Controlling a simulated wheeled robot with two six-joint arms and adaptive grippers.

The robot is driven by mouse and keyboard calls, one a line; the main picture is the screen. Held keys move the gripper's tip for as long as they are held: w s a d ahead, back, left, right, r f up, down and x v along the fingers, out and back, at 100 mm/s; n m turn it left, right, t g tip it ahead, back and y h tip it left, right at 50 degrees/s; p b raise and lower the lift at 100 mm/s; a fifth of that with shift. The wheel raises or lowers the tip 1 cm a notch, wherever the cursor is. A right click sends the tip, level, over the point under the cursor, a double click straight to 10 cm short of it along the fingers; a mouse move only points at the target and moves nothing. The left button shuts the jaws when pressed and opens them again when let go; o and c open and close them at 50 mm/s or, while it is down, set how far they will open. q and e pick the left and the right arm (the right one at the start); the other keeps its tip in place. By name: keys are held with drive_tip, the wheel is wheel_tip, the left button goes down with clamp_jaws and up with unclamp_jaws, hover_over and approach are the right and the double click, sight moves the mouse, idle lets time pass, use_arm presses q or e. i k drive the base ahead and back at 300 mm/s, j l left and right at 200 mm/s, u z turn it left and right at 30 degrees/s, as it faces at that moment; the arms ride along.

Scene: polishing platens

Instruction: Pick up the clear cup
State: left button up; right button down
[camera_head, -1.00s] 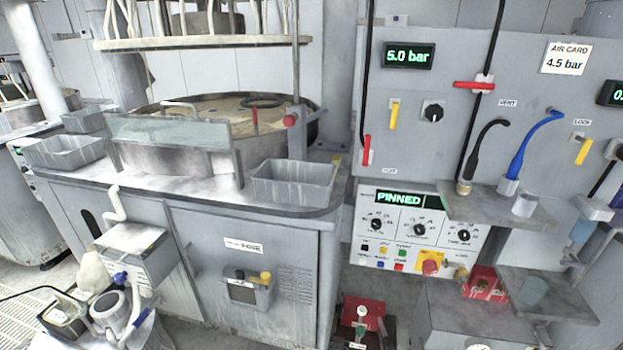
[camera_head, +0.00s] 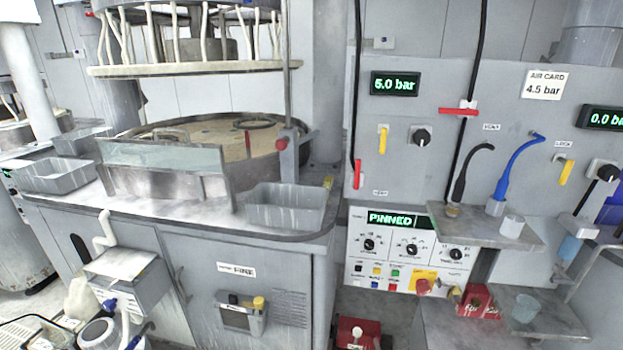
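A translucent, greenish-grey cup (camera_head: 526,307), which looks like the clear cup, stands upright on a low grey shelf (camera_head: 560,325) at the lower right. A second small, pale cup (camera_head: 512,226) stands on the upper grey ledge (camera_head: 470,232), below the blue hose. I cannot tell how clear its walls are. Neither of my grippers shows in the head view, so no gripper is seen near or touching either cup.
A red box (camera_head: 478,301) sits left of the translucent cup. Black (camera_head: 470,170) and blue (camera_head: 518,165) hoses rise from the upper ledge. A metal bracket (camera_head: 600,262) stands at the right. The polishing machine (camera_head: 190,215) with a grey tray (camera_head: 285,206) fills the left.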

sight(524, 309)
drive_tip(key=z, duration=1.6)
